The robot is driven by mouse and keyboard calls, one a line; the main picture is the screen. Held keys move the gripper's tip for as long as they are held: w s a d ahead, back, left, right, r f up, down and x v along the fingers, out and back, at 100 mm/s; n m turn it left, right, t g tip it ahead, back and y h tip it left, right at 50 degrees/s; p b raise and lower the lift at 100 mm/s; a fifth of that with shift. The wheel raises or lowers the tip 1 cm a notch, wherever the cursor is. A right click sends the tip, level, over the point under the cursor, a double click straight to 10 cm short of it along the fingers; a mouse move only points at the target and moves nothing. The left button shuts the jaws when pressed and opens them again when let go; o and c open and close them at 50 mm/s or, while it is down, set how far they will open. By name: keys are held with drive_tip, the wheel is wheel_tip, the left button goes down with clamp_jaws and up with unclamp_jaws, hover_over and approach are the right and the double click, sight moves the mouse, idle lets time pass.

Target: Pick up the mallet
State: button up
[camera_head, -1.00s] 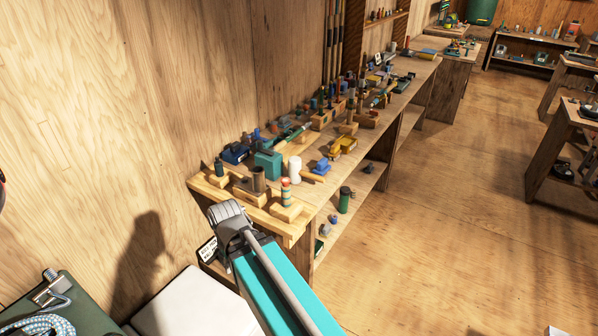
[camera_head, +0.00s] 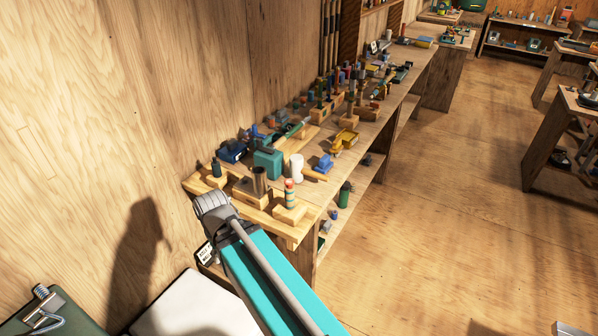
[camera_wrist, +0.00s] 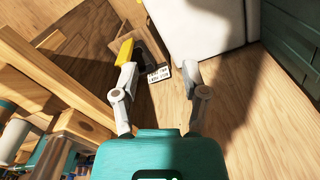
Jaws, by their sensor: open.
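What looks like the mallet stands on the long wooden bench in the head view: a pale upright head (camera_head: 297,167) with a light wooden handle pointing right. It stands between a teal box and a blue item. My gripper (camera_wrist: 160,80) is open and empty in the wrist view, over the floor beside the bench. In the head view my arm reaches toward the near end of the bench, and the fingers are hidden. I cannot clearly make out the mallet in the wrist view.
The bench (camera_head: 315,214) is crowded: a teal box (camera_head: 268,162), a dark cup (camera_head: 259,180), a striped float (camera_head: 289,192) on a wooden block, and several tools farther back. A plywood wall rises behind. A white box (camera_wrist: 205,28) stands near the gripper.

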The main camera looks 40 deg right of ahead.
drive_tip(key=shift+w+a, duration=0.1)
drive_tip(key=shift+a, duration=0.1)
drive_tip(key=shift+o, duration=1.2)
drive_tip(key=w+d+r+n+t+p, duration=0.25)
drive_tip(key=w+d, duration=0.35)
drive_tip(key=d, duration=0.4)
drive_tip(key=w+d+r+n+t+p, duration=0.1)
drive_tip(key=w+d+r+p, duration=0.3)
drive_tip(key=d, duration=0.7)
drive_tip(key=w+d+r+n+t, duration=0.1)
drive_tip(key=d, duration=0.9)
drive_tip(key=w+d+r+n+t+p, duration=0.1)
drive_tip(key=d+r, duration=0.1)
drive_tip(key=d, duration=0.9)
drive_tip(key=shift+h, duration=0.3)
